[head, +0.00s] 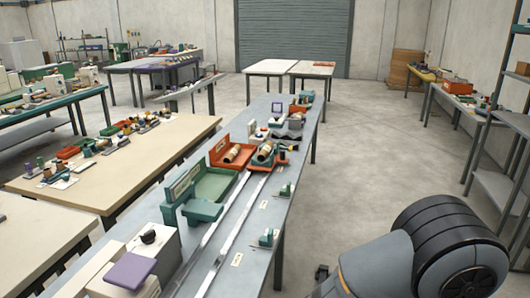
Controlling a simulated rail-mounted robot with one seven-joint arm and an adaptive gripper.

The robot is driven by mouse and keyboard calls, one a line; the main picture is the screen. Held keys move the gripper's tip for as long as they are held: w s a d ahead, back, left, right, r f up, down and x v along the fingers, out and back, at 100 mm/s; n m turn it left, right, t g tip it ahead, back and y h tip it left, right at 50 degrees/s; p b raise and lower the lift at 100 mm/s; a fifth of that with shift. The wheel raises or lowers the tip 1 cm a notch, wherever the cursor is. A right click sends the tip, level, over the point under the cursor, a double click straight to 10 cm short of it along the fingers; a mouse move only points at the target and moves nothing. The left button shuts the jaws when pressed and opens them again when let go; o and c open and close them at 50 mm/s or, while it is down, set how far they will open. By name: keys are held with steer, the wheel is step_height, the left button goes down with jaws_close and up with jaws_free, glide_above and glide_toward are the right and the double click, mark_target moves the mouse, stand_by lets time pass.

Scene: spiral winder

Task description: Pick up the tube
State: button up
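A tan tube-like roll (233,153) lies in an orange-red tray (219,149) around the middle of the long grey table (190,237). A second tan, tube-like roll (265,152) sits just right of it, in or against a green and orange-red device. Both are small here, and I cannot tell which one is the tube meant. My gripper is not in view. A large dark and grey rounded part at the bottom right looks like my own arm, well apart from the rolls.
A green open tray (212,186) stands in front of the rolls, with two metal rails (232,228) along the table. A white box device (150,243) is at the near end. Other tables and shelves line both sides; the floor (365,170) right of the table is clear.

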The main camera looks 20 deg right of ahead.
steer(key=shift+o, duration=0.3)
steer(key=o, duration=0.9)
